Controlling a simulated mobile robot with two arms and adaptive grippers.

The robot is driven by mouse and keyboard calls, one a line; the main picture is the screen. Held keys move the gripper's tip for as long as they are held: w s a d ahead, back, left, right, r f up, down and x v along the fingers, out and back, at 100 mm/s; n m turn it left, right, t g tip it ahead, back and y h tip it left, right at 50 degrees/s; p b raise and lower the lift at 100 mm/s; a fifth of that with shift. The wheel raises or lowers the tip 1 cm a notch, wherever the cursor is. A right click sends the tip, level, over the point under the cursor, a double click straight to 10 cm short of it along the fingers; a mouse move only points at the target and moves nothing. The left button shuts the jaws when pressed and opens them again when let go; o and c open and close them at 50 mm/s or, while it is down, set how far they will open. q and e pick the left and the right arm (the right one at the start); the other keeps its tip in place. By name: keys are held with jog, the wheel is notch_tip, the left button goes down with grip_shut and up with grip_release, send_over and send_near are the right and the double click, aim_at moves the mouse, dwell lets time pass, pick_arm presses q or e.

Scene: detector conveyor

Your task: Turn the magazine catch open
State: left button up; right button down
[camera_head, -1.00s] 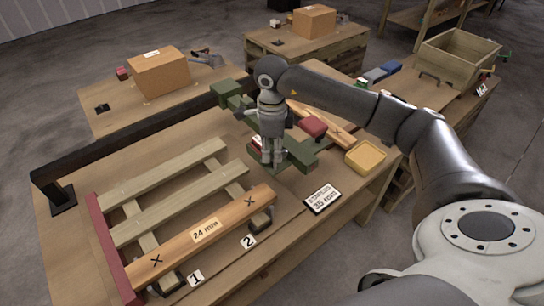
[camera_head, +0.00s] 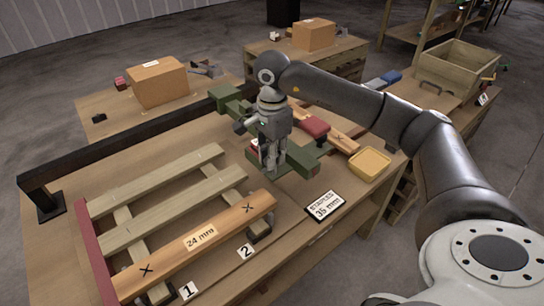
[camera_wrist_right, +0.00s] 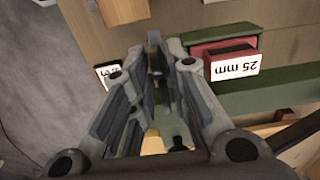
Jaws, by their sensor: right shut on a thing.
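A dark green stapler-like tool (camera_head: 231,98) lies across the table in the head view, with its near end behind my right gripper. In the right wrist view its green body (camera_wrist_right: 280,103) carries a red magazine part with a white "25 mm" label (camera_wrist_right: 235,66). My right gripper (camera_head: 271,170) points down at the tool's near part. In the right wrist view its fingers (camera_wrist_right: 157,72) close around a small dark piece, apparently the magazine catch; the fingers hide most of it, so its angle cannot be told. My left gripper is not in view.
A slatted wooden frame with a "24 mm" board (camera_head: 196,240) lies at the left. A yellow tray (camera_head: 370,163) and a "staples 35 mm" sign (camera_head: 325,206) are right of my gripper. A black rail (camera_head: 120,146) runs along the far edge. Cardboard boxes (camera_head: 158,82) stand beyond.

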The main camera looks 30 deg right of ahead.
jog(key=shift+w+r, duration=0.1)
dwell(0.4)
jog(key=c, duration=1.6)
grip_release()
notch_tip(320, 180, up, 12)
